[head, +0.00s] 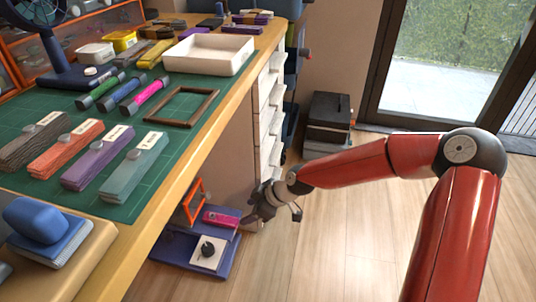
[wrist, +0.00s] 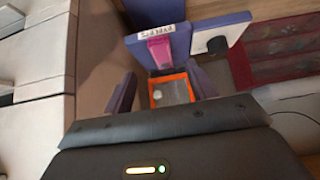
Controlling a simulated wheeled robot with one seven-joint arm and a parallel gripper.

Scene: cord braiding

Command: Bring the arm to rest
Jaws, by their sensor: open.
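My red arm (head: 345,168) reaches from the lower right across the floor side of the room, with its dark joint at the upper right. My gripper (head: 254,214) hangs off the table's right edge, in front of the white drawer unit and near a low blue-purple shelf. It also shows in the wrist view (wrist: 163,90), with its two fingers apart and nothing seen held between them. An orange-framed box (wrist: 172,91) shows beyond the fingers.
The low shelf (head: 190,254) holds a pink item (head: 220,219) and a white card with a black knob (head: 208,252). The table's wooden edge (head: 190,160) runs left of my gripper. Cord bundles, a white tray (head: 209,55) and an empty frame (head: 181,107) lie on the table. The floor at right is clear.

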